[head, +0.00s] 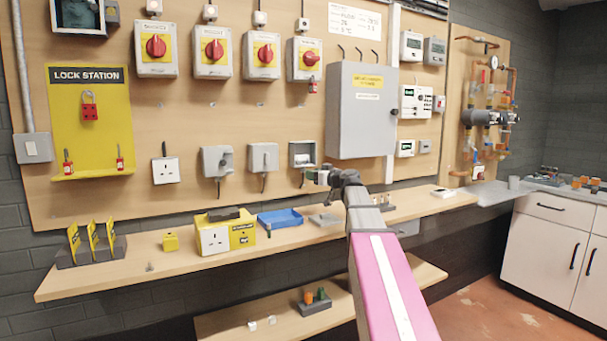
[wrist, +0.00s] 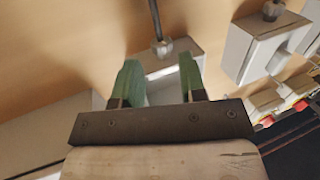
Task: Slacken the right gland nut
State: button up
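The right gland nut (wrist: 162,48) is a grey hex fitting with a dark cable, on the edge of an open-fronted grey box (head: 302,147). In the wrist view this box (wrist: 165,70) lies partly behind my fingers. My gripper (head: 322,177) is at the lower right of that box in the head view. In the wrist view my gripper (wrist: 158,62) has its two green fingers apart with nothing held between them. The nut shows in the gap, just past the fingertips. I cannot tell its depth from them.
Two closed grey boxes (head: 217,160) (head: 263,157) with cables hang to the left. A large grey cabinet (head: 361,110) is above right. The shelf (head: 180,262) below carries a blue tray (head: 280,219), a yellow socket box (head: 226,236) and small parts.

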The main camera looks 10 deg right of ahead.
aim_at(303, 170)
jog(key=x, duration=0.5)
jog(key=shift+w+a, duration=0.25)
jog(key=c, duration=0.6)
